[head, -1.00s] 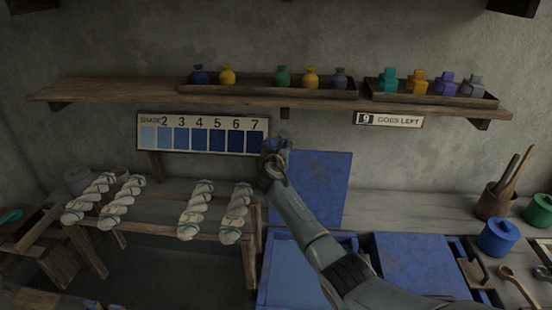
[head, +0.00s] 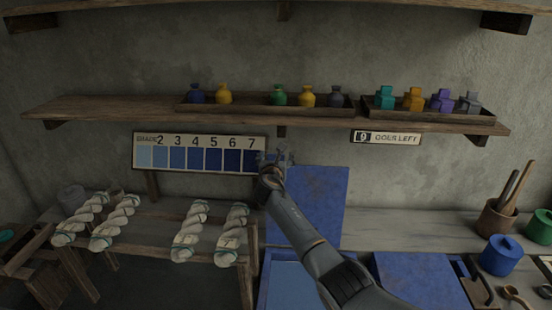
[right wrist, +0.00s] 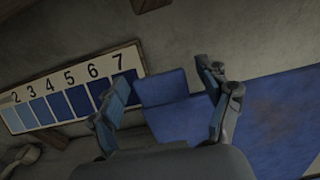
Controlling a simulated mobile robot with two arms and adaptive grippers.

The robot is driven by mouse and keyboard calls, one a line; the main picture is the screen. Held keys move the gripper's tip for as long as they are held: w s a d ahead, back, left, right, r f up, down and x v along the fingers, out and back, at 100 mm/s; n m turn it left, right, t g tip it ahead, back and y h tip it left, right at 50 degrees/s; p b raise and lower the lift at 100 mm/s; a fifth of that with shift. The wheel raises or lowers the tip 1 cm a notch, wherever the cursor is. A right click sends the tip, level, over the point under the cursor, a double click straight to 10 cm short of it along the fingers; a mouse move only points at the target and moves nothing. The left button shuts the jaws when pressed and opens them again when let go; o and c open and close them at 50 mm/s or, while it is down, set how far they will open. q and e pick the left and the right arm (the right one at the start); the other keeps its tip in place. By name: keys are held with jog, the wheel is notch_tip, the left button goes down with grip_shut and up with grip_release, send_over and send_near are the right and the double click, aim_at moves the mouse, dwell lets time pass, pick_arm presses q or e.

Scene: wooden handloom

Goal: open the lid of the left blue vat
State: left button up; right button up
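The left blue vat (head: 292,282) is at the bottom middle of the head view, open, with lighter blue showing inside. Its blue lid (head: 322,200) stands raised behind it, close to the wall; it also shows at the right of the right wrist view (right wrist: 280,115). My right gripper (head: 275,158) is beside the lid's upper left edge, in front of the shade chart's end. In the right wrist view its two fingers (right wrist: 168,98) are spread, with blue surfaces behind the gap. I see no grip on the lid. My left gripper is out of view.
The shade chart (head: 196,153) is just left of my right gripper. A wooden shelf (head: 75,109) with bottles and blocks is above. A second blue vat with its lid (head: 420,280) shut is on the right.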

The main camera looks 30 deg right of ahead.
jog(key=shift+a+f, duration=0.1)
jog(key=shift+f, duration=0.1)
jog(key=shift+s+a, duration=0.1)
jog(key=shift+s, duration=0.1)
jog(key=v, duration=1.1)
jog(key=shift+s+r, duration=0.2)
jog(key=shift+s, duration=0.05)
jog(key=shift+a, duration=0.1)
